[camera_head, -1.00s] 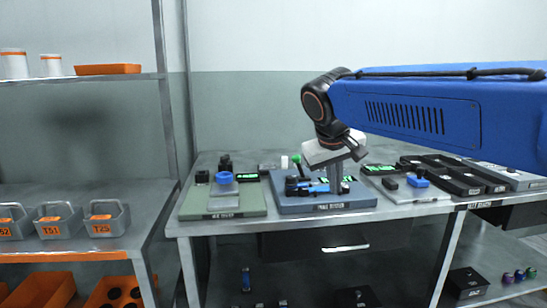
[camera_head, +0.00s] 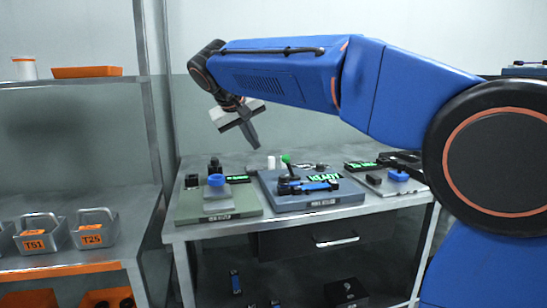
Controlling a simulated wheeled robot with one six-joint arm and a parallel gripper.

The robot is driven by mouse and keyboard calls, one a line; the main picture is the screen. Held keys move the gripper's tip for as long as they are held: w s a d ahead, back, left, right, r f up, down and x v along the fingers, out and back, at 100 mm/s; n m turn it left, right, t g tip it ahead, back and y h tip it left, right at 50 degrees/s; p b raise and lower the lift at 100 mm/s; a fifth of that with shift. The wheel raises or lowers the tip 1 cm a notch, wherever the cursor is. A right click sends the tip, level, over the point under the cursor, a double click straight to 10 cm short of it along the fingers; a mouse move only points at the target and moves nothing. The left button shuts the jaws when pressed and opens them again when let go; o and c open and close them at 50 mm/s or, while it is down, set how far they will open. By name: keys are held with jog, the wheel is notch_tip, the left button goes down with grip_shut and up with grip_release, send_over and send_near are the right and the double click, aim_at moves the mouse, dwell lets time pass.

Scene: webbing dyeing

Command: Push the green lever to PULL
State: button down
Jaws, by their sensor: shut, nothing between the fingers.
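The PULL marking is too small to read. My gripper (camera_head: 254,143) hangs in the air above the left part of the table, up and left of the lever and apart from it. Its fingers are together and hold nothing.
A green base (camera_head: 240,212) with a blue-topped device stands left of the lever's machine. A grey base (camera_head: 405,188) with a blue knob stands to the right. Metal bins (camera_head: 94,235) sit on a shelf at left. A white cylinder (camera_head: 271,162) stands next to the lever.

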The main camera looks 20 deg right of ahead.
aim_at(285, 155)
jog(key=w+d+f, duration=0.1)
jog(key=d+f, duration=0.1)
jog(key=w+d+f, duration=0.4)
jog(key=d+f, duration=0.1)
jog(key=shift+w+f, duration=0.1)
jog(key=shift+w, duration=0.1)
jog(key=shift+w+d, duration=0.1)
jog(key=shift+d, duration=0.4)
jog(key=shift+d+r, duration=0.1)
jog(key=shift+r, duration=0.1)
jog(key=shift+d+r+m+y, duration=0.2)
jog(key=shift+d+r+y, duration=0.2)
jog(key=shift+d+y, duration=0.35)
jog(key=shift+d+r+m+y, duration=0.2)
jog(key=shift+d+r+y, duration=0.15)
jog(key=shift+d+y, duration=0.4)
jog(key=shift+d+r+m+y, duration=0.2)
jog(key=shift+d+y, duration=0.45)
jog(key=shift+d, duration=0.75)
jog(key=shift+d+r+m+y, duration=0.15)
jog(key=shift+d+y, duration=0.5)
jog(key=shift+d, duration=0.7)
jog(key=shift+d+f, duration=0.15)
